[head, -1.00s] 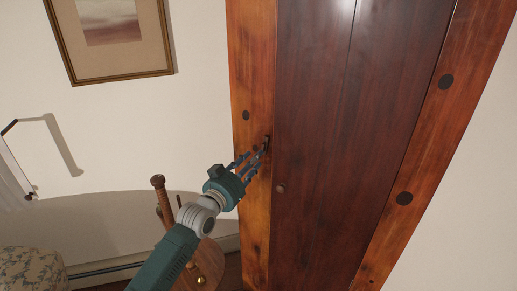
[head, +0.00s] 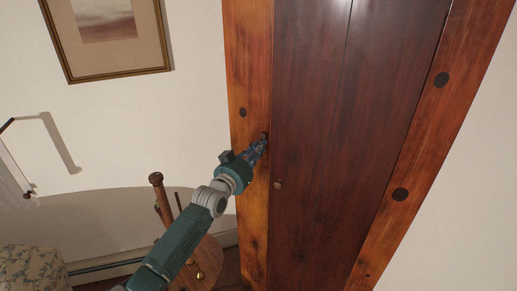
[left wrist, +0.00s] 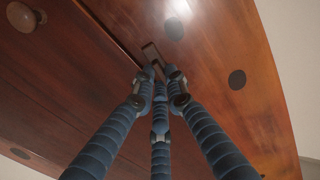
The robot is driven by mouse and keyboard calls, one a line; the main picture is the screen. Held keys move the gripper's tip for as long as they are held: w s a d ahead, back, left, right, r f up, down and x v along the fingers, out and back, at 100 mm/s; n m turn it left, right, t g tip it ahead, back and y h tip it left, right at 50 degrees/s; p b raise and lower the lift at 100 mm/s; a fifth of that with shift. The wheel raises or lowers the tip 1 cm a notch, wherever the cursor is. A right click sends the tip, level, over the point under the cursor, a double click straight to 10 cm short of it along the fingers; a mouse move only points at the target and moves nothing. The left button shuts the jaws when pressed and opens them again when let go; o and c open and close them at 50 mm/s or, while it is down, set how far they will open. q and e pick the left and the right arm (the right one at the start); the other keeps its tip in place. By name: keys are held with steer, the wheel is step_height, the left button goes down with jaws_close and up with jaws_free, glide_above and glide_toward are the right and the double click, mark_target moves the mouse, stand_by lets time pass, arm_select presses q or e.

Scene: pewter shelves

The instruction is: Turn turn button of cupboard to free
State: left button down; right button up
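The cupboard has a dark red-brown door (head: 335,130) in a lighter orange-brown frame (head: 252,205). The turn button (left wrist: 151,52) is a small brown bar on the frame beside the door's edge. In the head view it is mostly hidden behind my fingers. My left gripper (head: 263,143) reaches it from the lower left. In the left wrist view its three blue ribbed fingers (left wrist: 160,77) come together at the tips around the button, with part of the bar sticking out beyond them. The fingertips hide the rest. My right gripper is not in view.
A round door knob (head: 278,184) sits just right of and below my gripper; it also shows in the left wrist view (left wrist: 22,16). A framed picture (head: 104,38) hangs on the wall.

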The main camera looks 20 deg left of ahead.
arm_select(q)
steer(key=shift+n, duration=0.9)
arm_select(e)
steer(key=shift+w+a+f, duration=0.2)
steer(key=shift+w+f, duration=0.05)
arm_select(q)
steer(key=c, duration=1.8)
jaws_free()
steer(key=shift+o, duration=0.2)
steer(key=s+a, duration=0.2)
steer(key=s, duration=0.9)
steer(key=shift+s+a, duration=0.15)
steer(key=shift+s, duration=0.25)
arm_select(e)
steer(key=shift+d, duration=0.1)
